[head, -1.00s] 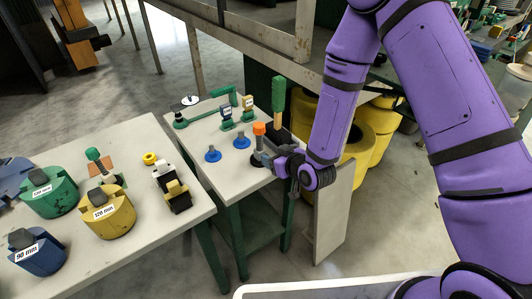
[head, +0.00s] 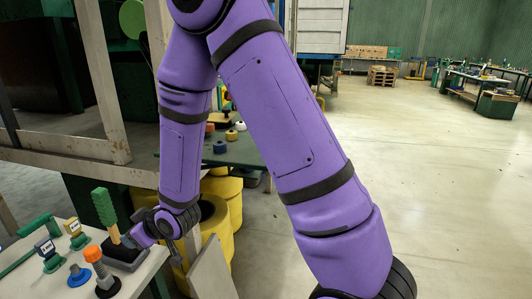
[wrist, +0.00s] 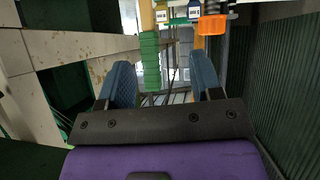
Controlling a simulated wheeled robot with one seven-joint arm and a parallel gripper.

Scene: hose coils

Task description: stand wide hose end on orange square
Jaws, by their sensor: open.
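My gripper (head: 132,240) is at the right edge of the small table, beside a dark block with an upright green ribbed piece (head: 105,212). In the wrist view my gripper (wrist: 162,66) is open, its blue-padded fingers apart; the green piece (wrist: 150,60) shows beyond the gap and an orange-topped piece (wrist: 211,25) beyond the right finger. I cannot tell which piece is the wide hose end. No orange square shows now.
The small table (head: 135,285) also holds a blue disc-based piece (head: 79,276) and two green stands with labels (head: 47,252) (head: 76,235). Yellow drums (head: 214,222) and a leaning board (head: 210,272) are close to my arm. Open floor lies right.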

